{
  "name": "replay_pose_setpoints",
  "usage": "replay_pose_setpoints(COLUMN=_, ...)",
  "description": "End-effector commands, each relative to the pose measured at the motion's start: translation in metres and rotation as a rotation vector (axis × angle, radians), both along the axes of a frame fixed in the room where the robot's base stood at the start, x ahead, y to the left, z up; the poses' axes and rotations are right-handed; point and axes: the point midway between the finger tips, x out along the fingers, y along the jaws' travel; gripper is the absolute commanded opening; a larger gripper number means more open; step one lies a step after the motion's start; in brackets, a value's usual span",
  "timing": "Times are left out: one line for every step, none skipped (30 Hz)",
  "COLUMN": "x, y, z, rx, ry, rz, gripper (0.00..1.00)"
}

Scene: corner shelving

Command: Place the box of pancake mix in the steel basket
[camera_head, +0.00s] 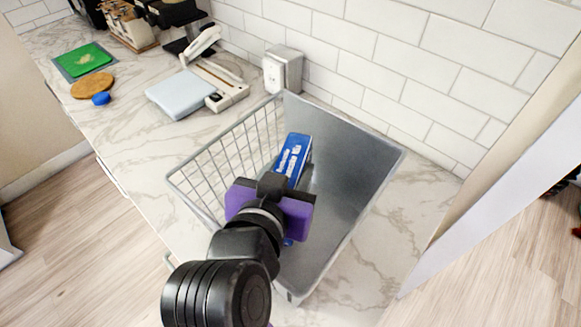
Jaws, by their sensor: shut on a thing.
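The steel basket (345,165) stands on the marble counter in the middle of the view, with a wire side at left and a solid grey wall at right. The blue box of pancake mix (294,152) is inside the basket's outline, and its top end shows beyond my gripper. My gripper (273,187), with purple parts at its sides, is shut on the box and reaches over the basket from the front. The gripper hides the lower part of the box, so I cannot tell whether the box touches the basket floor.
A kitchen scale or slicer with a light blue plate (181,93) stands behind the basket to the left. A metal canister (283,69) stands by the tiled wall. A green board (84,61), a brown round mat (92,86) and a blue cap (101,98) lie farther left. Bare counter lies left of the basket.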

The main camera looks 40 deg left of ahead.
Motion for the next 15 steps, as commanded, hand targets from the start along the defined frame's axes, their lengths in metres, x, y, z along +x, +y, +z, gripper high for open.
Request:
replay_pose_setpoints(x=0.000, y=0.000, z=0.001, rx=0.001, ry=-0.001, rz=0.000, gripper=0.00)
replay_pose_setpoints(x=0.000, y=0.000, z=0.001, rx=0.001, ry=-0.001, rz=0.000, gripper=0.00)
replay_pose_setpoints(x=0.000, y=0.000, z=0.001, rx=0.001, ry=-0.001, rz=0.000, gripper=0.00)
replay_pose_setpoints(x=0.000, y=0.000, z=0.001, rx=0.000, ry=0.000, rz=0.000, gripper=0.00)
replay_pose_setpoints(x=0.000, y=0.000, z=0.000, rx=0.000, ry=0.000, rz=0.000, gripper=0.00)
replay_pose_setpoints(x=0.000, y=0.000, z=-0.002, rx=0.000, ry=0.000, rz=0.000, gripper=0.00)
replay_pose_setpoints(x=0.000, y=0.000, z=-0.003, rx=0.000, ry=0.000, rz=-0.001, gripper=0.00)
replay_pose_setpoints(x=0.000, y=0.000, z=-0.004, rx=0.000, ry=0.000, rz=-0.001, gripper=0.00)
replay_pose_setpoints(x=0.000, y=0.000, z=-0.005, rx=0.000, ry=0.000, rz=-0.001, gripper=0.00)
replay_pose_setpoints(x=0.000, y=0.000, z=-0.005, rx=0.000, ry=0.000, rz=-0.001, gripper=0.00)
replay_pose_setpoints(x=0.000, y=0.000, z=-0.006, rx=0.000, ry=0.000, rz=-0.001, gripper=0.00)
replay_pose_setpoints(x=0.000, y=0.000, z=-0.008, rx=0.000, ry=0.000, rz=-0.001, gripper=0.00)
replay_pose_setpoints(x=0.000, y=0.000, z=-0.008, rx=-0.001, ry=0.001, rz=-0.001, gripper=0.00)
replay_pose_setpoints(x=0.000, y=0.000, z=-0.010, rx=-0.002, ry=0.000, rz=-0.001, gripper=0.00)
replay_pose_setpoints(x=0.000, y=0.000, z=-0.011, rx=-0.002, ry=0.001, rz=-0.001, gripper=0.00)
